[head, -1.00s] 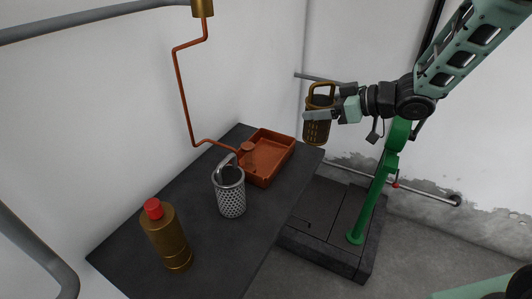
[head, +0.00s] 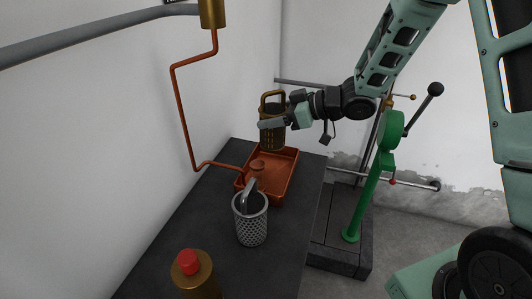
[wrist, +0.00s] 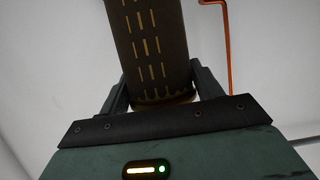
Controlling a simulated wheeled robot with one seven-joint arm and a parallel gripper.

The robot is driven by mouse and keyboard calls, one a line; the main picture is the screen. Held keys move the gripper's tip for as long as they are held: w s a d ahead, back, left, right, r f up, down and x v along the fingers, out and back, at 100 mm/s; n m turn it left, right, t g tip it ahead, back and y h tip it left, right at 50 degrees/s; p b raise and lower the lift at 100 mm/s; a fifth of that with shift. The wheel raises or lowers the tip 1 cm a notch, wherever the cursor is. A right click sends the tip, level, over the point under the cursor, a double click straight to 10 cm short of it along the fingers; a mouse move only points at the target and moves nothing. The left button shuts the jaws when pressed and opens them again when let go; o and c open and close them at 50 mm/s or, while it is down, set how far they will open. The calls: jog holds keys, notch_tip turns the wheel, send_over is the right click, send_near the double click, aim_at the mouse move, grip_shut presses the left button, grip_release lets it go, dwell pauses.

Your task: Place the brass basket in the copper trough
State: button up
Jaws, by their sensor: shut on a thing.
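The brass basket (head: 272,138) is a slotted cylinder with a loop handle, held upright by my gripper (head: 272,122) at the back of the table in the head view. My gripper is shut on it. In the wrist view the brass basket (wrist: 150,45) stands between the two fingers, its slotted wall filling the upper middle. The copper trough (head: 284,180) is a shallow rectangular tray on the dark table. The basket appears above its far end in the head view; the exact height gap is hard to tell.
A silver perforated basket (head: 251,222) with a handle stands just in front of the trough. A brass bottle with a red cap (head: 190,272) is at the table's near end. A copper pipe (head: 181,120) runs down the wall to the trough. A green stand (head: 368,195) is right of the table.

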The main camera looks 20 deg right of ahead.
aim_at(273, 141)
jog(key=shift+f, duration=3.9)
jog(key=shift+f, duration=0.2)
jog(key=o, duration=1.2)
jog(key=shift+o, duration=0.2)
jog(key=shift+r, duration=0.15)
